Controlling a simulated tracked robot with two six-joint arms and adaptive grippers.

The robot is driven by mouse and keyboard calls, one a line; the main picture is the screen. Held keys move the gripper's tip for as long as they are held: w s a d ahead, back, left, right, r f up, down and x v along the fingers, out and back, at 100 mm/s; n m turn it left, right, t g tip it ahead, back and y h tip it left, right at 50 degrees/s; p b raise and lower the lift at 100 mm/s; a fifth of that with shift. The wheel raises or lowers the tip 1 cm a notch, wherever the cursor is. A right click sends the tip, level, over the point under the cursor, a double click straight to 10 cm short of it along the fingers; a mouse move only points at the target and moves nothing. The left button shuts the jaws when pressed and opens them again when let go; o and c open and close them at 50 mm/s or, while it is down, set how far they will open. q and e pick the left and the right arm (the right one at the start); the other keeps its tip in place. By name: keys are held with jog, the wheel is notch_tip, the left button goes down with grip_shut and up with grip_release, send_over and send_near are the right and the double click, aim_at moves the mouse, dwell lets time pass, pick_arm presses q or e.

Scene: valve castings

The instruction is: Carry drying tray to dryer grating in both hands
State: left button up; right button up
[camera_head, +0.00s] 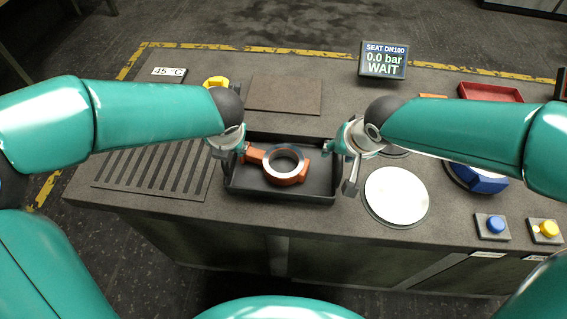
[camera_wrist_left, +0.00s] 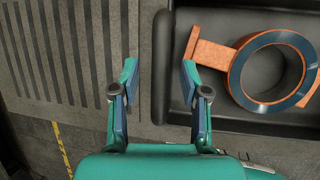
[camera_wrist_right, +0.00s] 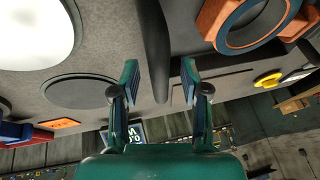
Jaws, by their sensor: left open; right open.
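The black drying tray (camera_head: 238,187) rests on the bench with an orange ring-shaped valve casting (camera_head: 298,176) lying in it. The dryer grating (camera_head: 150,174), a slotted area, is to the left of the tray. My left gripper (camera_head: 240,155) is open at the tray's left end; in the left wrist view its fingers (camera_wrist_left: 160,85) stand either side of the tray's left wall (camera_wrist_left: 161,60). My right gripper (camera_head: 340,165) is open at the tray's right end; in the right wrist view its fingers (camera_wrist_right: 160,75) stand either side of the tray wall (camera_wrist_right: 153,40). No grip contact shows.
A white round disc (camera_head: 397,195) and a blue valve part (camera_head: 478,178) are to the right. Blue (camera_head: 495,225) and yellow (camera_head: 549,228) buttons sit front right. A gauge display reading WAIT (camera_head: 384,60), a flat brown plate (camera_head: 284,95) and a red tray (camera_head: 490,92) stand behind.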

pick_arm(q)
jog(key=shift+c, duration=0.2)
pick_arm(e)
jog(key=shift+c, duration=0.2)
pick_arm(q)
grip_shut()
pick_arm(e)
grip_shut()
pick_arm(q)
jog(key=shift+w+r, duration=0.1)
jog(key=shift+r, duration=0.1)
pick_arm(e)
jog(key=shift+w+r, duration=0.1)
jog(key=shift+r, duration=0.15)
